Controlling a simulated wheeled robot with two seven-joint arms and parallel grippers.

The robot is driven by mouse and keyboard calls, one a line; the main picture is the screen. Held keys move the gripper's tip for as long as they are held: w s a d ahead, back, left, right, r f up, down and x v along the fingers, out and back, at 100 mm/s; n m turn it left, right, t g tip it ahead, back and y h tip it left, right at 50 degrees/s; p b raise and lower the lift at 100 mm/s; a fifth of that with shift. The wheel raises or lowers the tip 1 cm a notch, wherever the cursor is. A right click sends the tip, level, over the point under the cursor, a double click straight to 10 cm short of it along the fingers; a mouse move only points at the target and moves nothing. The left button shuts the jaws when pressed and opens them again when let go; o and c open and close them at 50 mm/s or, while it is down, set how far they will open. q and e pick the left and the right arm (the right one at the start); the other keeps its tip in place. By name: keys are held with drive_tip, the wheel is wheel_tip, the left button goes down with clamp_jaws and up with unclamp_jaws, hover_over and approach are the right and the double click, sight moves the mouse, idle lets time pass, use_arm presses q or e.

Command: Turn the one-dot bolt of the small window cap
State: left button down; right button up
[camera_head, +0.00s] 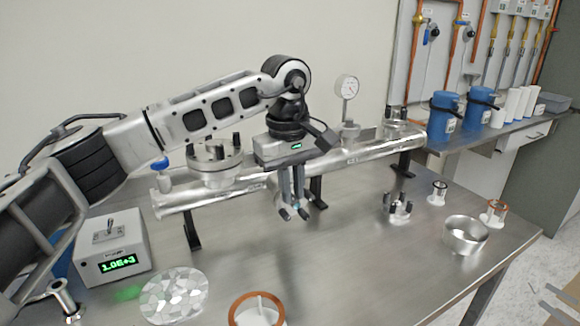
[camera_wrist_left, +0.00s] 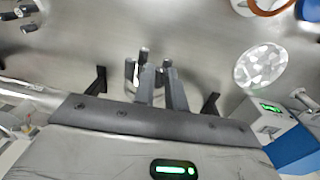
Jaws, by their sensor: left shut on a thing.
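My left gripper (camera_head: 294,214) points down in front of the long metal tube (camera_head: 345,157), above the table. Its fingers also show in the wrist view (camera_wrist_left: 158,85), close together on a small metal part that they mostly hide. A metal piece with black bolts (camera_head: 397,208) stands on the table to the right of the gripper. Black bolts also stand on the tube's right end (camera_head: 396,117) and on the large round flange (camera_head: 214,160) at its left. I cannot tell which of these is the small window cap, and no dot marks are readable. My right gripper is out of view.
A gauge (camera_head: 347,87) rises from the tube. A meter box (camera_head: 112,250) and a faceted disc (camera_head: 174,295) are at the left front. A copper-coloured ring (camera_head: 257,300) is at the front, and a metal ring (camera_head: 465,235) at the right. The middle front of the table is clear.

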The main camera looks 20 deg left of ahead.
use_arm(q)
drive_tip(key=p, duration=0.1)
drive_tip(key=g+y+p, duration=0.1)
drive_tip(key=p, duration=0.2)
drive_tip(key=shift+w+d+r+g+y, duration=0.2)
drive_tip(key=shift+d+r+g+y, duration=0.05)
drive_tip(key=shift+r+g+y, duration=0.15)
drive_tip(key=shift+w+d+f+g+y+p, duration=0.2)
drive_tip(key=shift+f+g+y+p, duration=0.15)
drive_tip(key=shift+g+y+p, duration=0.55)
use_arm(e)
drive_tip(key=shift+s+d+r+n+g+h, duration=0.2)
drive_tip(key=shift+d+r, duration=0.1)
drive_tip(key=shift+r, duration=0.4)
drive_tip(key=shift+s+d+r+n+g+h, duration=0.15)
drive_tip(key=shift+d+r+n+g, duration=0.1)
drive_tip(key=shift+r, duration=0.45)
use_arm(q)
drive_tip(key=shift+f, duration=0.1)
drive_tip(key=c, duration=1.4)
unclamp_jaws()
drive_tip(key=shift+c, duration=0.2)
